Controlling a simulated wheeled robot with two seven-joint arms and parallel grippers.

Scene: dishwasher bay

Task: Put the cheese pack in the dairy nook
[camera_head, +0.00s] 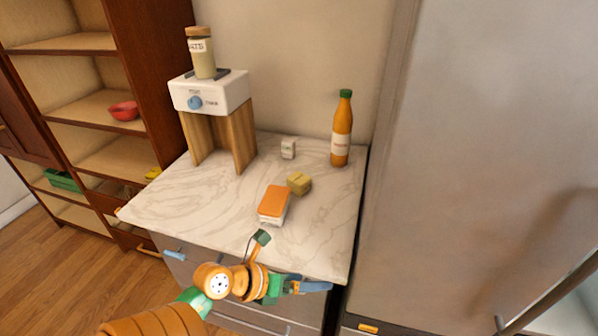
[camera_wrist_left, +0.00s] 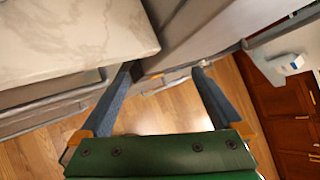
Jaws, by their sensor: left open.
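A small yellow block-shaped pack (camera_head: 299,184) and a larger white pack with an orange top (camera_head: 273,204) sit close together on the marble counter. I cannot read their labels, so which is the cheese pack is not certain. No spot is visibly marked as the dairy nook. My left gripper (camera_head: 318,287) is at the counter's front edge, in front of and right of both packs. In the left wrist view its fingers (camera_wrist_left: 164,72) are apart with nothing between them; they are over the counter edge and floor. My right gripper is out of view.
A white appliance (camera_head: 210,93) with a jar (camera_head: 201,52) on top stands on wooden legs at the back left. Shelves (camera_head: 85,44) are left; a tall grey refrigerator-like front (camera_head: 480,150) is right.

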